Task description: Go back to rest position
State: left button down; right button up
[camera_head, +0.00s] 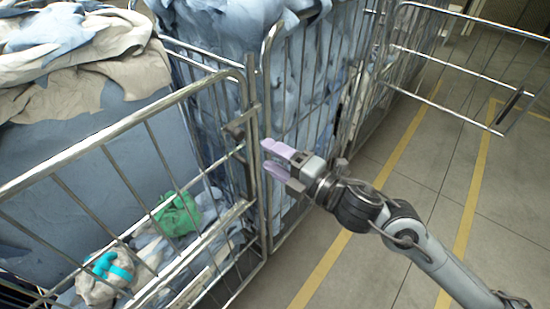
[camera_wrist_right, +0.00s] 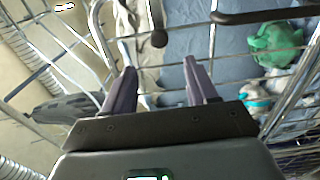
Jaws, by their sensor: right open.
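My right gripper (camera_head: 272,160) is open and empty in the head view, just in front of the corner posts where two wire cages meet. Its two purple fingers also show spread apart in the right wrist view (camera_wrist_right: 158,82), with cage bars beyond them. A green bag (camera_head: 177,214) lies in the left cage, and it also shows in the right wrist view (camera_wrist_right: 276,44). A grey-white bag with a cyan band (camera_head: 104,277) lies nearer in the same cage. My left gripper is not in view.
The left wire cage (camera_head: 100,138) holds blue and beige cloth (camera_head: 75,85). A second cage (camera_head: 268,70) behind is filled with blue bags (camera_head: 225,35). An open wire gate (camera_head: 470,75) stands at the upper right. The tiled floor (camera_head: 420,150) with yellow lines is clear on the right.

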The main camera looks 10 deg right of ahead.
dwell(0.3)
jog(key=s+f+m+h, duration=0.1)
jog(key=s+f+m, duration=0.25)
jog(key=f, duration=0.35)
jog(key=s+a+f+m+g+h, duration=0.1)
jog(key=s+f+m, duration=0.1)
jog(key=s+f, duration=0.35)
jog(key=s+f+m+h, duration=0.1)
jog(key=s+f+m, duration=0.15)
jog(key=f, duration=0.55)
jog(key=s+d+f+m+g+h, duration=0.4)
jog(key=s+d+f+m, duration=0.2)
jog(key=s+d+m, duration=0.25)
jog(key=s+d+f+m+g+h, duration=0.5)
jog(key=s+d+m, duration=0.2)
jog(key=s+m, duration=0.15)
notch_tip(320, 180, up, 25)
jog(key=p, duration=2.5)
jog(key=shift+s+n, duration=0.3)
jog(key=shift+s, duration=0.15)
jog(key=shift+d+f, duration=0.1)
